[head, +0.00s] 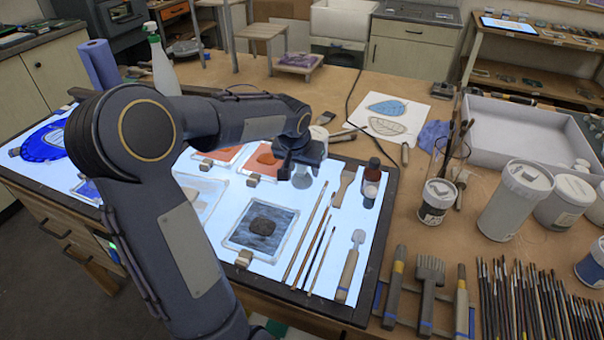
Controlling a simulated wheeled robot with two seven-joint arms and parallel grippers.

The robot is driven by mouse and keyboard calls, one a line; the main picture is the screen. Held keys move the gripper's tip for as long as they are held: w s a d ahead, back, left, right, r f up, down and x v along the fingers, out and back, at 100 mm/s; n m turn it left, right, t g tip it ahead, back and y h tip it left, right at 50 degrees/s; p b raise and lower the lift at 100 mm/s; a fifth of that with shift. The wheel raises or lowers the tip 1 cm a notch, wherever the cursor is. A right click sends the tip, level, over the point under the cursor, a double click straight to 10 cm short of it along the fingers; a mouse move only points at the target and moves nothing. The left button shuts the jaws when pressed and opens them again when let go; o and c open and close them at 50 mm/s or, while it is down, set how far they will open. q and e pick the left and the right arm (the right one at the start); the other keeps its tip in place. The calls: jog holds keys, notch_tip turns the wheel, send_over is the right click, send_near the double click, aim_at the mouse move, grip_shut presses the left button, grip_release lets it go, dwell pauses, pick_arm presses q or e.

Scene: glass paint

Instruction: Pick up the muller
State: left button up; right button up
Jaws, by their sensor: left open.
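A small grey, glassy piece that looks like the muller (302,180) stands on the lit light table (372,235), left of a flat brush. My left arm reaches in from the left, and my left gripper (297,168) points down right at this piece. The gripper is open, with its fingers at the upper part of the piece. The gripper hides the top of the piece, and I cannot tell whether the fingers touch it. My right gripper is not in view.
Glass panes, including a dark blue-grey one (262,226), and long thin brushes (312,240) lie close by on the light table. Jars (515,200), tools and many brushes crowd the right side.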

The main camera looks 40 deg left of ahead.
pick_arm(q)
grip_shut()
jog(key=shift+r, duration=0.2)
jog(key=shift+r, duration=0.6)
jog(key=s+d+r+b, duration=0.2)
jog(key=d+r, duration=0.9)
jog(key=d, duration=0.2)
jog(key=shift+s+d+r, duration=0.25)
jog(key=shift+s+d, duration=0.1)
jog(key=shift+d, duration=0.05)
